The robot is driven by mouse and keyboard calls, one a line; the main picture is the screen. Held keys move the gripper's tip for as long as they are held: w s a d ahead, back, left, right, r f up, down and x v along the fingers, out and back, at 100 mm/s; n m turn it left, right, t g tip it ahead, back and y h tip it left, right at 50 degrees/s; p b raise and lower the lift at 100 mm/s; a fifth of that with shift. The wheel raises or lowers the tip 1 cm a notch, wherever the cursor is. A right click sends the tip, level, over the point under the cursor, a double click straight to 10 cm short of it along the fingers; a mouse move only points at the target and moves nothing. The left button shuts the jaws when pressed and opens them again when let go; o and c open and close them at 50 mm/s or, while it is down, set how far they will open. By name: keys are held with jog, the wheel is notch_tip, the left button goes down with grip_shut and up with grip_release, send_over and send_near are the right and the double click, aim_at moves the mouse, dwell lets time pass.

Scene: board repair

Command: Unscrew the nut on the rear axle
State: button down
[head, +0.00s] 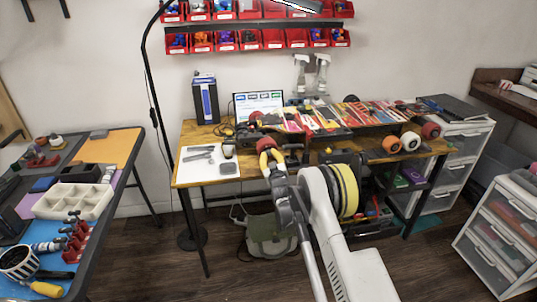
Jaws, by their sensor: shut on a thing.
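My gripper (270,160) is at the front edge of the wooden workbench (187,165). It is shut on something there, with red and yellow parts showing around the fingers. What exactly lies between the fingers is too small and too covered to tell. A dark red wheel-like part (269,119) lies on the bench just behind the gripper. I cannot make out the nut or the rear axle in the head view; my arm and gripper cover much of that spot.
A white mat (195,170) with tools lies left of my gripper. Colourful boards (350,114) and an orange wheel (391,145) are to the right. Drawer units (498,222) stand at right; a lamp pole (157,110) rises at left.

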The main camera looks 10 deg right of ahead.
jog(key=n, duration=0.5)
jog(key=shift+n, duration=0.4)
jog(key=c, duration=1.3)
grip_release()
jog(key=shift+c, duration=0.5)
jog(key=m, duration=0.4)
jog(key=shift+m, duration=0.9)
